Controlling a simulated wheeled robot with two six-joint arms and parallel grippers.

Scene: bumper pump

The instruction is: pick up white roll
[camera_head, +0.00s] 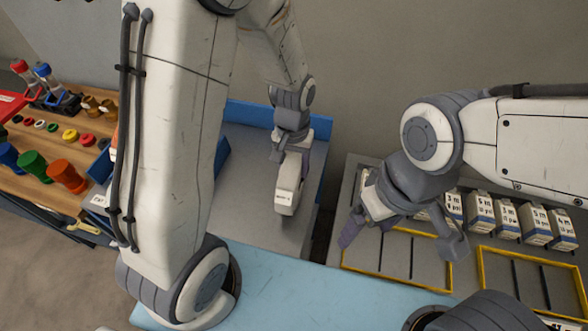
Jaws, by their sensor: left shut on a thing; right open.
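My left gripper (286,207) points down over the grey work surface with blue side walls near the middle of the view. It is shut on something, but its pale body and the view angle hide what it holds. My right gripper (402,240) is open with its two dark fingers spread above the yellow-framed tray on the right, with nothing seen between them. I cannot clearly identify the white roll. A small white ring-like piece (40,123) lies in a row of coloured pieces on the wooden table at the left.
The wooden table (25,190) holds blue, green and orange cylinders. The grey surface (245,185) has blue walls. Labelled white boxes (506,217) stand behind yellow-framed trays (484,270) at the right. A light-blue surface (290,290) lies in front, mostly bare.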

